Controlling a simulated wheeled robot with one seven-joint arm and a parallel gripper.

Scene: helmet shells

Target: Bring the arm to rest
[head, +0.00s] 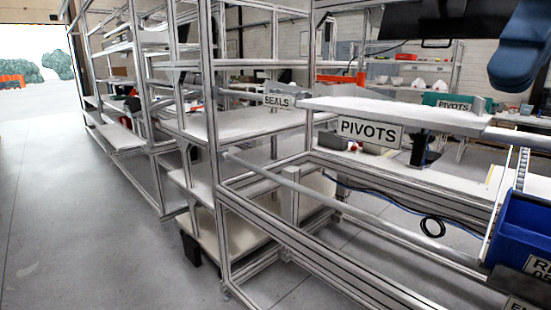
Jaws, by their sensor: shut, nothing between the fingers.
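My gripper is not in view in the head picture, so its jaws and anything near them cannot be seen. No helmet shell can be made out for certain.
A metal-frame rack with pale shelves (235,124) fills the middle and right. Its signs read PIVOTS (371,131) and SEALS (278,101). A blue bin (524,232) sits at the right edge. A blue cable (390,209) hangs behind the frame. The grey floor (70,220) at left is clear.

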